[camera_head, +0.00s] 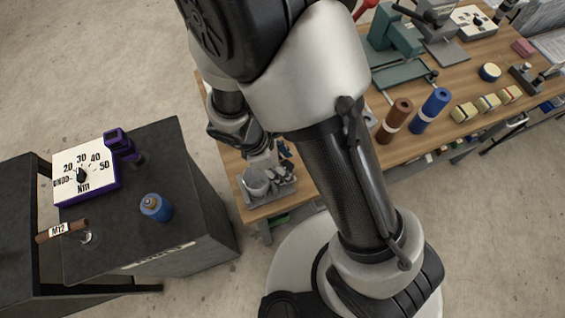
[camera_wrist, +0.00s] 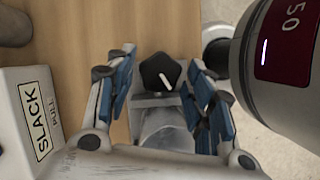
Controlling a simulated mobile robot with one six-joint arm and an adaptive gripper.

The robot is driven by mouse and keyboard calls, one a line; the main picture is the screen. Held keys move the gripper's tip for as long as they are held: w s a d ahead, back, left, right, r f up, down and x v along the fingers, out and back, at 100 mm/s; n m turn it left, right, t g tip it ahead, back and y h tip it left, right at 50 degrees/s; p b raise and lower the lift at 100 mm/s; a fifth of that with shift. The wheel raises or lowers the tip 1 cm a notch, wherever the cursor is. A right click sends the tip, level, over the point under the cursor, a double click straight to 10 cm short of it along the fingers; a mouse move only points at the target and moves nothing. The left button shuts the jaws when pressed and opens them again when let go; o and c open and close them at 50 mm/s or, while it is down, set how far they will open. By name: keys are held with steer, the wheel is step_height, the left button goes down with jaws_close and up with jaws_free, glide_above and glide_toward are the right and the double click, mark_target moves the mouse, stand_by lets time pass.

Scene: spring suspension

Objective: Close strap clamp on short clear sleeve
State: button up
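In the wrist view a black knob (camera_wrist: 160,73) with a white pointer line sits on a grey block. A pale grey rounded body (camera_wrist: 165,125) lies below it, partly hidden by my gripper; I cannot tell if this is the clear sleeve. My gripper (camera_wrist: 160,90) is open, with its blue-padded fingers on either side of the knob and small gaps showing. A white block (camera_wrist: 38,115) marked SLACK and PULL is at the left. In the head view my gripper is over a grey fixture (camera_head: 268,190) at the table's near left corner. No strap is clearly visible.
A grey cylinder (camera_wrist: 250,55) with a dark red panel reading 50 stands close right of the fingers. A dark cabinet (camera_head: 190,215) holds a dial box (camera_head: 85,172) and a blue canister (camera_head: 156,207). Brown (camera_head: 396,118) and blue rolls (camera_head: 432,108) stand on the wooden table.

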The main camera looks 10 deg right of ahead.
steer(key=c, duration=0.8)
steer(key=shift+m+p, duration=0.3)
steer(key=shift+m, duration=0.1)
steer(key=o, duration=1.1)
steer(key=v, duration=1.2)
steer(key=shift+w, duration=0.15)
